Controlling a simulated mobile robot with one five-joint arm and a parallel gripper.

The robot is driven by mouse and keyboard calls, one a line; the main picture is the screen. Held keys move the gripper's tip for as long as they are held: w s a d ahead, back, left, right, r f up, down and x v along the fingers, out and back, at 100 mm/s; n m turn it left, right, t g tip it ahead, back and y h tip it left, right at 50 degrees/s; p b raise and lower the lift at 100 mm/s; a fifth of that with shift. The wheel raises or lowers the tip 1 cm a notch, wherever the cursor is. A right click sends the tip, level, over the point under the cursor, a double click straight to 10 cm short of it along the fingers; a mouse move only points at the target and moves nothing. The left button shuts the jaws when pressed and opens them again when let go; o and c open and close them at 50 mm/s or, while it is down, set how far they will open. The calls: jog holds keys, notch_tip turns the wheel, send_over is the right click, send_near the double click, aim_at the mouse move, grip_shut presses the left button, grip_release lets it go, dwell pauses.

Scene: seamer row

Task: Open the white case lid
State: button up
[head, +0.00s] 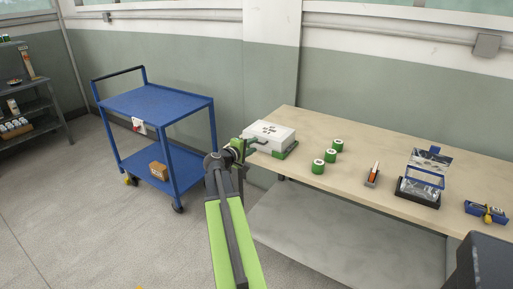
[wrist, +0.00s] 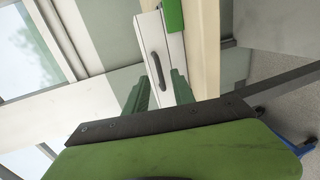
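The white case (head: 271,132) lies at the left end of the workbench in the head view, with its lid down and dark marks on top. In the wrist view, its white side (wrist: 150,38) shows with a dark handle (wrist: 157,70). My gripper (head: 250,145) is at the case's near left side in the head view. In the wrist view, my gripper (wrist: 160,80) is open, its green fingers either side of the handle's line. The handle appears just beyond the fingertips; I cannot tell if anything touches.
The workbench (head: 390,202) also holds several green-and-white cylinders (head: 331,155), an orange-tipped tool (head: 373,173), a clear-and-blue stand (head: 425,178) and a blue item (head: 486,212). A blue cart (head: 158,104) stands left, carrying a cardboard box (head: 159,170) below. Floor between is clear.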

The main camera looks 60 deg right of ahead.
aim_at(267, 136)
jog(key=x, duration=0.3)
jog(key=shift+d+f, duration=0.1)
jog(key=shift+d, duration=0.25)
jog(key=shift+c, duration=0.4)
grip_shut()
dwell(0.7)
